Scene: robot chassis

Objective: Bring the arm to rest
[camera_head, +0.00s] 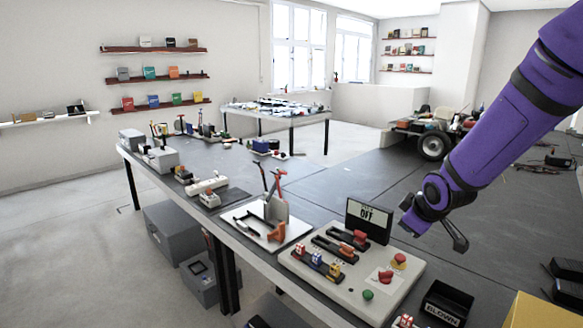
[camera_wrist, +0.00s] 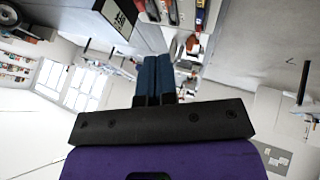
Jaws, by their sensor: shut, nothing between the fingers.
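My purple arm (camera_head: 510,125) reaches in from the upper right in the head view. My gripper (camera_head: 459,242) is at its lower end, in the air right of the small display reading OFF (camera_head: 369,220). In the wrist view the two dark blue fingers of my gripper (camera_wrist: 155,62) lie side by side, shut with nothing between them. The display also shows at the top of the wrist view (camera_wrist: 119,14), apart from the fingers. The gripper's exact height over the table is hard to tell.
A pale control panel (camera_head: 340,290) with red, green and yellow buttons and switches is on the long table, left of my gripper. A black box marked BLOWN (camera_head: 444,305) stands below the gripper. A wheeled vehicle (camera_head: 433,146) is behind. The dark surface (camera_head: 350,190) behind the display looks clear.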

